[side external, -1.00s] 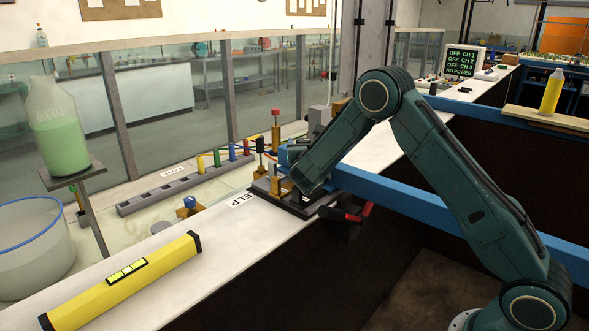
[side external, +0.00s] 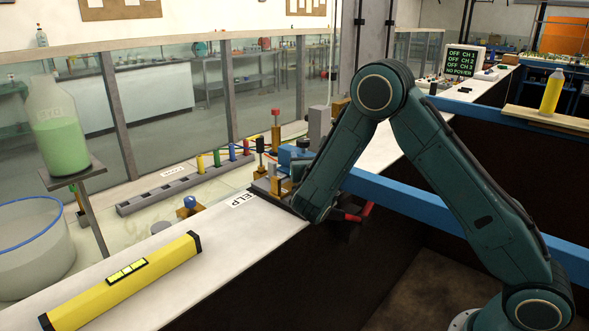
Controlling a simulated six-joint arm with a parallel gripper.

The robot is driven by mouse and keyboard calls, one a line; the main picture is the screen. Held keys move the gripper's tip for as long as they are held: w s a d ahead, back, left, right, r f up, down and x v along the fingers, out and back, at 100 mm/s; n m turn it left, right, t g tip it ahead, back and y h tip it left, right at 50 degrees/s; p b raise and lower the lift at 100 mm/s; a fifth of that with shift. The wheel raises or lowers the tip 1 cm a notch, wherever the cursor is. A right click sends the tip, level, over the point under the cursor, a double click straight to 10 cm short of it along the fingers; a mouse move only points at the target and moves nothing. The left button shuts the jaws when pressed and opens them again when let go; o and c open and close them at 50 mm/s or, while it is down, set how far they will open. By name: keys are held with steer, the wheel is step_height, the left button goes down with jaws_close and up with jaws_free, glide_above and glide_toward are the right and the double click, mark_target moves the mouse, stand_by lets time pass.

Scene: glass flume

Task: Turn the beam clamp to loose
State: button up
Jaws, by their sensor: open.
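The blue beam (side external: 410,200) runs from behind my forearm to the lower right. A red-handled part (side external: 357,214) with black pieces sits just below the beam, right of my forearm. I cannot tell for certain which part is the beam clamp, and its setting cannot be read.
A yellow level (side external: 125,283) lies on the front bench. A green-filled bottle (side external: 60,140) stands on a small raised plate beside a clear tub (side external: 30,255). A grey rack (side external: 185,190) with coloured plugs is behind. The screen (side external: 464,60) reads OFF and NO POWER.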

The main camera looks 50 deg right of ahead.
steer(key=shift+v, duration=2.7)
steer(key=w+a+r+n+g, duration=0.1)
steer(key=w+r+n+g, duration=0.2)
steer(key=n, duration=1.2)
steer(key=w+a+r+n+g, duration=0.2)
steer(key=n+g, duration=0.4)
steer(key=n, duration=0.9)
steer(key=shift+w+r+h, duration=0.4)
steer(key=shift+w+r, duration=0.2)
steer(key=shift+w, duration=0.4)
